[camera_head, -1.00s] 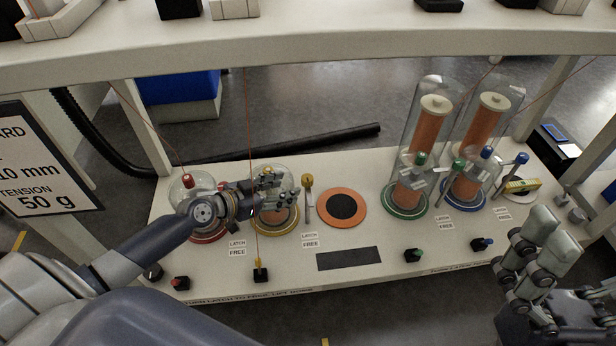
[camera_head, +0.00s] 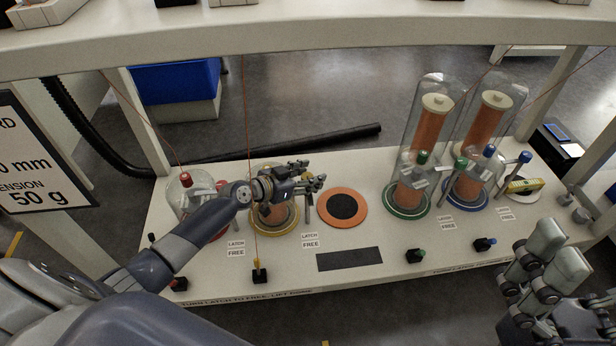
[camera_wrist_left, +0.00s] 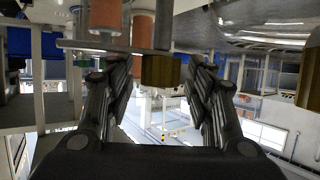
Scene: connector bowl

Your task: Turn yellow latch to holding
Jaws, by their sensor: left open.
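The yellow latch is mostly hidden in the head view behind my left gripper (camera_head: 314,184), between the yellow-ringed spool station (camera_head: 273,228) and an orange disc. In the left wrist view a brass-yellow knob (camera_wrist_left: 160,72), which looks like the latch's head, sits between the two finger pads of my left gripper (camera_wrist_left: 163,90). The left gripper is open, with a gap visible on the knob's right; contact on the left is unclear. A label by the latch (camera_head: 310,243) reads LATCH FREE. My right gripper (camera_head: 545,262) is at the lower right, away from the latch.
Glass-domed spools with green (camera_head: 408,212) and blue rings (camera_head: 465,204) stand to the right, and a red-knobbed dome (camera_head: 187,190) to the left. The orange disc with a black centre (camera_head: 343,206) lies flat beside the latch. A shelf (camera_head: 330,38) crosses above.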

